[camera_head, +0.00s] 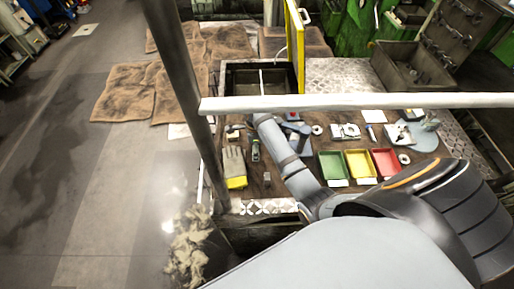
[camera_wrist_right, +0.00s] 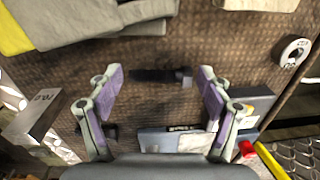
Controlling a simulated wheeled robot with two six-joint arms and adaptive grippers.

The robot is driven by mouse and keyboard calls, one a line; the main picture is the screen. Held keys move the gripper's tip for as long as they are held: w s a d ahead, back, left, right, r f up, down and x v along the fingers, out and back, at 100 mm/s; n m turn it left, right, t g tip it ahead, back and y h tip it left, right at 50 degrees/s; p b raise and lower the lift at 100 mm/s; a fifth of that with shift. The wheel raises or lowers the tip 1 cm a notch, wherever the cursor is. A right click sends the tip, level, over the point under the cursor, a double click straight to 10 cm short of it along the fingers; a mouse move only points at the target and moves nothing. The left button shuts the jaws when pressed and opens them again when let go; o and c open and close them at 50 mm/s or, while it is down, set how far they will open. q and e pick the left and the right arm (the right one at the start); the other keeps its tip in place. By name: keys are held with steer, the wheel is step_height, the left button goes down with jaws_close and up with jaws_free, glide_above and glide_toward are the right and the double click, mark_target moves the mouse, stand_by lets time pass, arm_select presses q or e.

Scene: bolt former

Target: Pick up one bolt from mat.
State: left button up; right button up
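In the right wrist view a dark bolt (camera_wrist_right: 158,76) lies on its side on the brown ribbed mat (camera_wrist_right: 225,45), its head toward the right. My right gripper (camera_wrist_right: 160,82) is open, with one purple-padded finger on each side of the bolt and clear gaps to both. I cannot tell its height above the mat. A second small dark piece (camera_wrist_right: 108,131), perhaps another bolt, lies by the left finger, partly hidden. My left gripper is not in view.
A grey and yellow glove (camera_head: 234,164) lies left of my arm. Green (camera_head: 332,164), yellow (camera_head: 360,163) and red trays (camera_head: 386,162) stand to the right. A white rail (camera_head: 350,102) and a grey post (camera_head: 182,85) cross the head view.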

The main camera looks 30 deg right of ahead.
steer(key=c, duration=0.8)
step_height(320, 180, up, 6)
steer(key=shift+w+r+b, duration=0.1)
steer(key=shift+b, duration=0.9)
step_height(320, 180, up, 4)
steer(key=shift+f+p, duration=0.1)
steer(key=shift+p, duration=1.1)
